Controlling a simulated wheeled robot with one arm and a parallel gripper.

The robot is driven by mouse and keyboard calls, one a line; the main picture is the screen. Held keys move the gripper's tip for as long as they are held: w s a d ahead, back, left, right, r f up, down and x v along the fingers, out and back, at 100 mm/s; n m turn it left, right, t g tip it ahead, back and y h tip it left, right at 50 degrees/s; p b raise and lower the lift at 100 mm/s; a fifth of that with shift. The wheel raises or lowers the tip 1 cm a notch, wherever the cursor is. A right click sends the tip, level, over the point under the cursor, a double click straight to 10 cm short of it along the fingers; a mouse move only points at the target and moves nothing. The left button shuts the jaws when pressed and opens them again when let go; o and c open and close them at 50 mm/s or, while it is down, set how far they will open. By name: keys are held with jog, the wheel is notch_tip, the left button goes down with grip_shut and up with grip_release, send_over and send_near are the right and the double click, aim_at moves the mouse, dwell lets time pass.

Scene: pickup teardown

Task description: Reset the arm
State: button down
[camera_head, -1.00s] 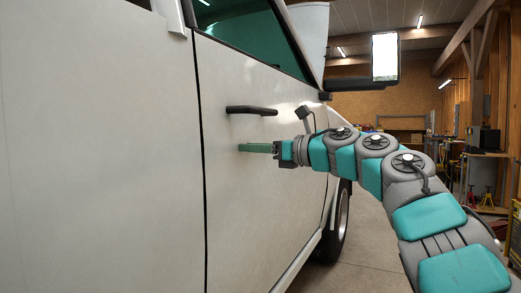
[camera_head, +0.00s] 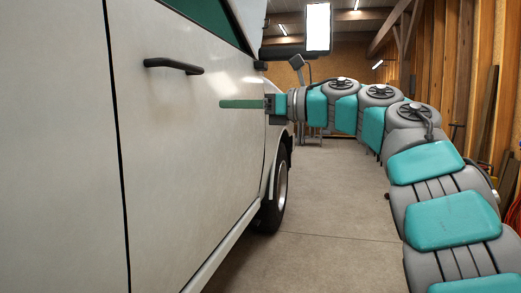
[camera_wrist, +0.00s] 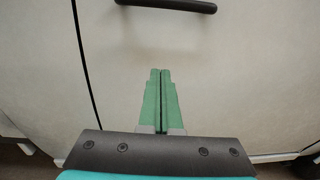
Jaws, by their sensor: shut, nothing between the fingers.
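My arm stretches from the lower right across to the pickup's side in the head view. My gripper (camera_head: 224,104) has green fingers pointing left, in front of the white door (camera_head: 185,130) and lower right of its black handle (camera_head: 173,66). In the wrist view, the two green fingers (camera_wrist: 160,74) lie side by side with only a thin line between them, shut and empty. The handle (camera_wrist: 166,4) is above the fingertips there. I cannot tell whether the fingertips touch the door.
Bare concrete floor (camera_head: 325,215) lies between the pickup and my arm. A wooden wall (camera_head: 450,60) runs along the right.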

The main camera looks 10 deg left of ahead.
jog(key=w+d+r+m+t, duration=0.7)
jog(key=d+r+m+t, duration=0.2)
jog(key=r+m+t, duration=0.15)
jog(key=w+d+m+t+h+p, duration=0.1)
jog(key=w+d+m+t+h, duration=0.2)
jog(key=d+m+t+h, duration=0.65)
jog(key=s+d+f+m+g+h, duration=0.1)
jog(key=d+f+m+g+h, duration=0.2)
jog(key=d+f+m+h, duration=0.6)
jog(key=s+d+f+m+g+h, duration=0.15)
jog(key=d+f+m+h, duration=0.25)
jog(key=d+f+m, duration=0.65)
jog(key=s+d+f+m+g+y+p, duration=0.15)
jog(key=s+f+m+g, duration=0.35)
jog(key=s+f, duration=0.6)
jog(key=s+d+f+m+g, duration=0.3)
jog(key=s+f+m+g, duration=0.3)
jog(key=f, duration=0.9)
jog(key=s+a+f+g+y, duration=0.1)
jog(key=s+a+f+g, duration=0.1)
jog(key=s, duration=0.7)
jog(key=s+a+f+m+g+y, duration=0.1)
jog(key=s+a+f+g, duration=0.2)
jog(key=s+f, duration=0.4)
jog(key=s+a+f+m+g+y, duration=0.1)
jog(key=s+a+f+g, duration=0.2)
jog(key=s, duration=0.8)
jog(key=shift+s+a+f, duration=0.25)
jog(key=shift+a+f, duration=0.6)
jog(key=shift+a, duration=0.1)
